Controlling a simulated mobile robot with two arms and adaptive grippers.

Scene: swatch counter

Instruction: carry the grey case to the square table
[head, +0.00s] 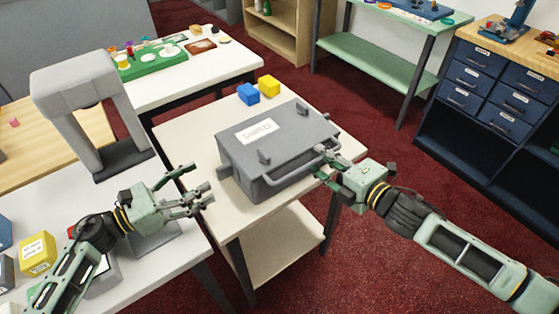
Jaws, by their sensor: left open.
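The grey case (270,151) has a white label on its lid and rests on a cream table with a lower shelf (192,137). A handle bar runs along its near right side. My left gripper (202,184) is open and empty, just left of the case and apart from it. My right gripper (321,165) is at the near right side of the case, by the handle's right end. Its fingertips overlap the handle there, and I cannot tell whether they are closed on it. I cannot tell which table is the square one.
A blue block (248,94) and a yellow block (269,86) lie behind the case. A white table (235,58) with a green tray stands at the back left. A grey arch-shaped device (80,85) stands at left. Blue drawers (490,85) stand right, with open red carpet before them.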

